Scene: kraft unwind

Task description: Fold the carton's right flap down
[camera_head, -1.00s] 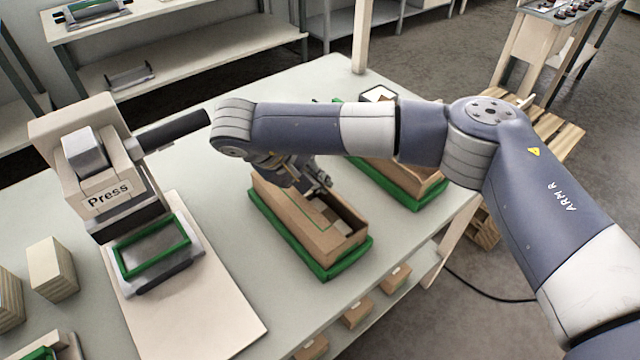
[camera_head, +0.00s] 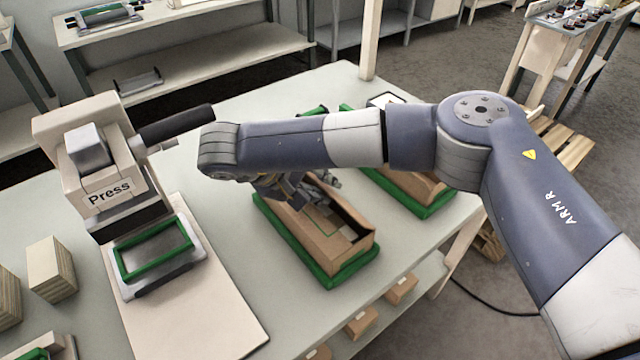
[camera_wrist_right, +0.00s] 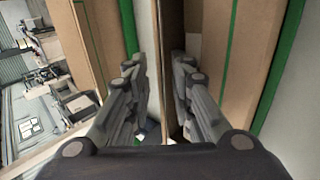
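The cardboard carton (camera_head: 315,238) sits in a green-rimmed tray (camera_head: 332,278) on the table. A top panel with a green line lies flat over its left part, while a dark opening shows along its right side. My right gripper (camera_head: 328,182) is over the carton's far end, partly hidden by my forearm. In the right wrist view, its fingers (camera_wrist_right: 158,68) are apart, with a thin brown cardboard edge and a dark slit beyond the gap. I cannot tell whether they touch cardboard, or clearly make out the right flap. My left gripper is not in view.
A second carton in a green tray (camera_head: 430,212) stands close on the right. A press (camera_head: 105,185) with a black handle stands on the left, with wooden blocks (camera_head: 50,268) beside it. Bare table lies between the press board and the carton.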

